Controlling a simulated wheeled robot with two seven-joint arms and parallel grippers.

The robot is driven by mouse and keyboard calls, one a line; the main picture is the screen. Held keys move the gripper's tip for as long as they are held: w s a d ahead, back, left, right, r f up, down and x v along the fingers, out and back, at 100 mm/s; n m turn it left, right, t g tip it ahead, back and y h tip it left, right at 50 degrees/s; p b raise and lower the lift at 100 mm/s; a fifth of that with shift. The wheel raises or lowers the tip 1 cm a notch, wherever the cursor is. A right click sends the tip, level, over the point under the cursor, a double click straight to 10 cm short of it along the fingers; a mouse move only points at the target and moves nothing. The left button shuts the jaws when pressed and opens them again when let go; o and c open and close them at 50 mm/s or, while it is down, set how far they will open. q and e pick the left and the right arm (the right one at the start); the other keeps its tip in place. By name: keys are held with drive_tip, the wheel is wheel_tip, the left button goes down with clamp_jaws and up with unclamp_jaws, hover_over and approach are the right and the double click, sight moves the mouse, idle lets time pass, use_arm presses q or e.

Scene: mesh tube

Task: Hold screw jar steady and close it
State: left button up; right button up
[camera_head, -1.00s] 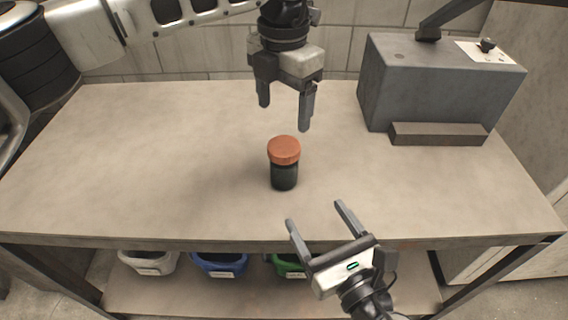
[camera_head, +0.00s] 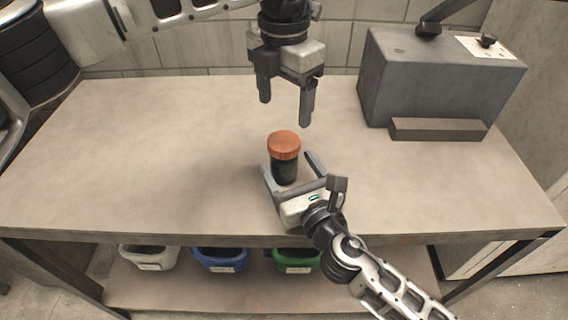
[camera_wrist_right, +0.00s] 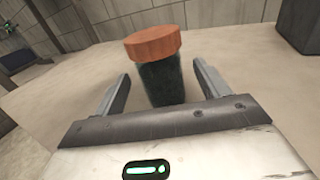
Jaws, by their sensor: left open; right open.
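A dark jar (camera_head: 285,171) with an orange-brown lid (camera_head: 284,143) stands upright on the table. My right gripper (camera_head: 290,164) is open, with one finger on each side of the jar's dark body. In the right wrist view, the jar (camera_wrist_right: 163,83) stands between the two fingers (camera_wrist_right: 160,80) with a gap on each side, and its lid (camera_wrist_right: 152,43) is above them. My left gripper (camera_head: 285,108) is open and empty, pointing down above and behind the jar. Whether the lid is loose or threaded on cannot be told.
A grey box-shaped machine (camera_head: 435,82) with a low ledge (camera_head: 437,130) stands at the table's back right. The table (camera_head: 130,160) is otherwise clear. White, blue (camera_head: 220,259) and green bins sit on the shelf below.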

sight(284, 140)
drive_tip(key=shift+x, duration=2.15)
clamp_jaws()
use_arm(q)
drive_tip(key=n, duration=1.2)
drive_tip(key=shift+n, duration=0.3)
drive_tip(key=n, duration=1.4)
drive_tip(key=shift+f, duration=0.1)
drive_tip(key=shift+f, duration=3.95)
